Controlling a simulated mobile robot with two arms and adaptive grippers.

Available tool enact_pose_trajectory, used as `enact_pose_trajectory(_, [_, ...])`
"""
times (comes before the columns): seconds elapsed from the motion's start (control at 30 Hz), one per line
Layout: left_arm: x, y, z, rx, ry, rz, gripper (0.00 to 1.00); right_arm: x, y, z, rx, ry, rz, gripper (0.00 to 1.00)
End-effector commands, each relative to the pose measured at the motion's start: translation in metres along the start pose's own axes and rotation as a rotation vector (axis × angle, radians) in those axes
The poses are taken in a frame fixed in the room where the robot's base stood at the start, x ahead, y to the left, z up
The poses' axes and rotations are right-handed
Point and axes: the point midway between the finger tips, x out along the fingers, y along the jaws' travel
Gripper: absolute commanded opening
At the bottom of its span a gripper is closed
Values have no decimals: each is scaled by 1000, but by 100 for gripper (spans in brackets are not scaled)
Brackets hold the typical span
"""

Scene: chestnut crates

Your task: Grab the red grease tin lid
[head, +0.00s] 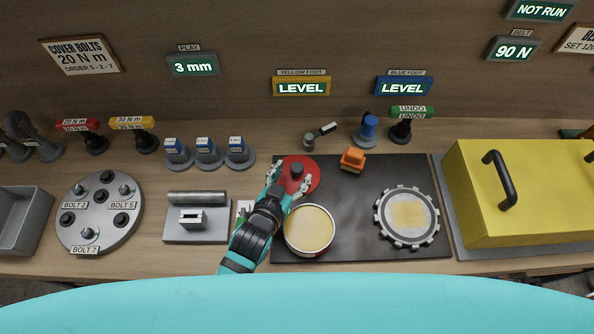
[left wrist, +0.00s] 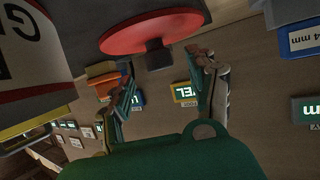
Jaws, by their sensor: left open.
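The red grease tin lid (head: 312,172) is a flat red disc with a dark knob, at the back left of the dark mat. In the left wrist view the lid (left wrist: 150,32) shows at the top, its knob pointing toward my gripper. My left gripper (head: 290,182) is open at the lid's near side. In the left wrist view its two fingers (left wrist: 165,78) are spread, with the knob between and just beyond the tips; I see no grip on it. The open grease tin (head: 309,230), full of yellowish grease, stands right beside my wrist. My right gripper is not in view.
The dark mat (head: 360,248) also bears an orange block (head: 352,160) and a toothed grey disc (head: 407,216). A small blue-topped holder (head: 240,150) stands behind left of the lid. A yellow cover (head: 520,225) fills the right side.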

Motion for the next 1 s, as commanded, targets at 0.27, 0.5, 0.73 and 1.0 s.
enact_pose_trajectory(0.27, [38,0,-2,0,1,0,58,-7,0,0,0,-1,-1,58])
enact_pose_trajectory(0.5, [42,0,-1,0,0,0,58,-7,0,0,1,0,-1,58])
enact_pose_trajectory(0.73, [41,0,0,0,0,0,35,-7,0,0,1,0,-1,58])
enact_pose_trajectory(1.0, [41,0,0,0,0,0,0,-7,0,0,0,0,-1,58])
